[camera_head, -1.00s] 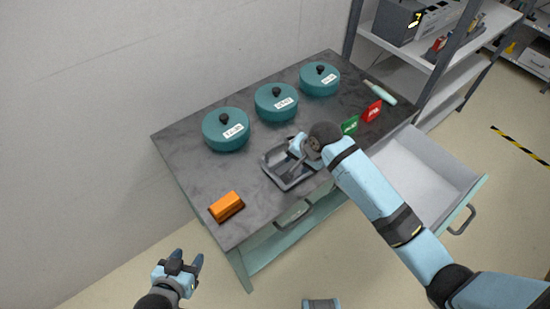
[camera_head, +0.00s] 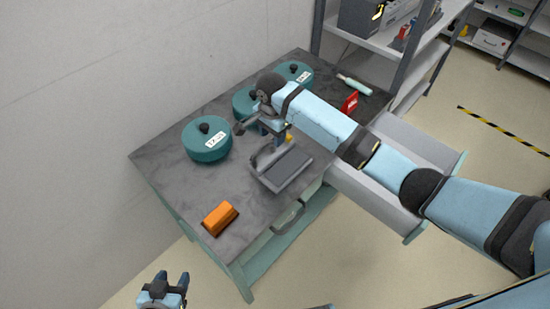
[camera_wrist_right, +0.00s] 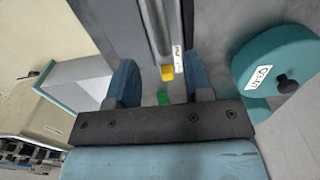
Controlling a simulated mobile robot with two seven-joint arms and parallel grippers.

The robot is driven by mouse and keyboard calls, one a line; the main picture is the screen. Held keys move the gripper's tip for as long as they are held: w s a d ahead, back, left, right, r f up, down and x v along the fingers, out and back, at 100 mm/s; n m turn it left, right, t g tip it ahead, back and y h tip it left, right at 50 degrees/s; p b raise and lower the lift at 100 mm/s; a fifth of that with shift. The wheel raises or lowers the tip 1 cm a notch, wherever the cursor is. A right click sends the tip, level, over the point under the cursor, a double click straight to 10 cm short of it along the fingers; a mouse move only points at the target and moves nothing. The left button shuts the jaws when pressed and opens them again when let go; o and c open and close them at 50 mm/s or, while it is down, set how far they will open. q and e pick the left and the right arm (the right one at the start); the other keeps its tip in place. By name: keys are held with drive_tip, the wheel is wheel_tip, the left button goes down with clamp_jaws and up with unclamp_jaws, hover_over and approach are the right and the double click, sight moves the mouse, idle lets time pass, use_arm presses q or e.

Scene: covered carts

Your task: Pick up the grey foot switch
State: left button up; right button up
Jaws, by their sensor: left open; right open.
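A grey object with a dark flat panel (camera_head: 286,167) lies near the cart's front edge; I cannot tell for sure whether it is the foot switch. A grey upright part with a yellow spot (camera_head: 289,138) shows behind it. My right gripper (camera_head: 262,132) is open above and behind this object. In the right wrist view its fingers (camera_wrist_right: 163,82) stand apart, with a grey bar (camera_wrist_right: 158,28), a white label and yellow and green spots beyond them. No grip on anything shows. My left gripper (camera_head: 172,278) is open and empty, off the cart at the bottom.
Teal round covers stand on the cart top (camera_head: 175,170): left (camera_head: 205,145), middle (camera_head: 243,103), partly hidden by my arm, and far (camera_head: 300,72). An orange block (camera_head: 220,218) lies front left. A red card (camera_head: 350,102), an open drawer (camera_head: 385,200) and shelves (camera_head: 400,40) are right.

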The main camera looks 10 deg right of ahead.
sight(272, 140)
drive_tip(key=f, duration=0.6)
drive_tip(key=shift+w+d, duration=0.1)
drive_tip(key=shift+w, duration=0.25)
drive_tip(key=shift+r, duration=0.1)
clamp_jaws()
idle(1.0)
